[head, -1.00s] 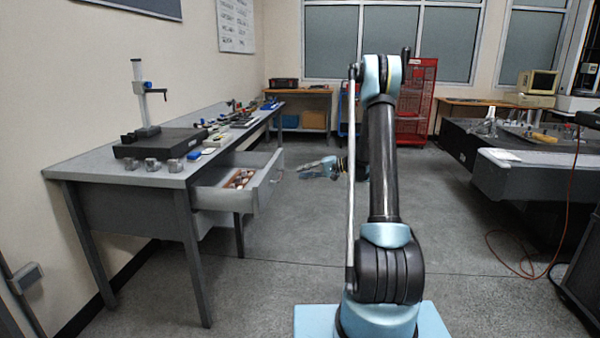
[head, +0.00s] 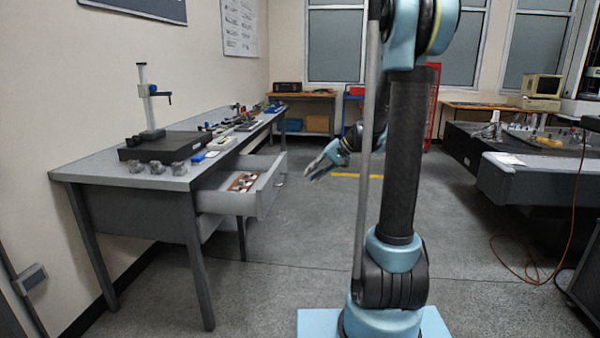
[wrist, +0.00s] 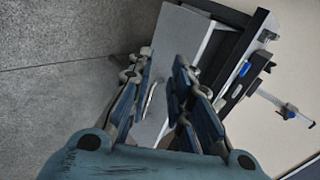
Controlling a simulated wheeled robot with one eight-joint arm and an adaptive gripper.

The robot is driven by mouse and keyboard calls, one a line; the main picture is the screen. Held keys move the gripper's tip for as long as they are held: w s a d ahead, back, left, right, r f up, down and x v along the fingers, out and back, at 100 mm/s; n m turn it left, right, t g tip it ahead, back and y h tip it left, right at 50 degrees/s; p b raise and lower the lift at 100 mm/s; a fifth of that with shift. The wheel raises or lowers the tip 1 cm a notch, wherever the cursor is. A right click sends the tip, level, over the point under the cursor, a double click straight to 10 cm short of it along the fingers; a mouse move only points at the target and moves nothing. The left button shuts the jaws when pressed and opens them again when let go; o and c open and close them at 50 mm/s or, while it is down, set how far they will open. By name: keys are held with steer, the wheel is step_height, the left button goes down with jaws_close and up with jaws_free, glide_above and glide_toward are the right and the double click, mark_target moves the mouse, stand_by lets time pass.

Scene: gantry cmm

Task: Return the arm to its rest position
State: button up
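My arm (head: 405,150) stands upright in the middle of the head view, with its elbow at the top edge of the picture. My gripper (head: 316,170) shows small to the left of the upright link, pointing down and left, in the air clear of the open drawer (head: 268,190). In the wrist view my gripper (wrist: 162,64) has its two blue fingers apart, with nothing seen between them. Part of my forearm is hidden behind the upright link.
A grey workbench (head: 90,168) runs along the left wall, with a dark block and stand (head: 150,145) on it. Its open drawer holds a brown tray (head: 243,182). A large machine table (head: 500,175) and an orange cable (head: 520,265) are at right. The floor between is clear.

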steer(key=s+d+f+h, duration=0.3)
steer(key=s+d, duration=0.1)
steer(key=s, duration=0.7)
steer(key=s+d+f+n+h, duration=0.1)
steer(key=s+d+f+h, duration=0.2)
steer(key=s, duration=0.8)
steer(key=s+d+f+h, duration=0.3)
steer(key=s+d, duration=0.3)
steer(key=s, duration=0.5)
steer(key=shift+d+f, duration=0.15)
steer(key=shift+d, duration=0.25)
steer(key=shift+w+f, duration=0.2)
steer(key=shift+w, duration=0.2)
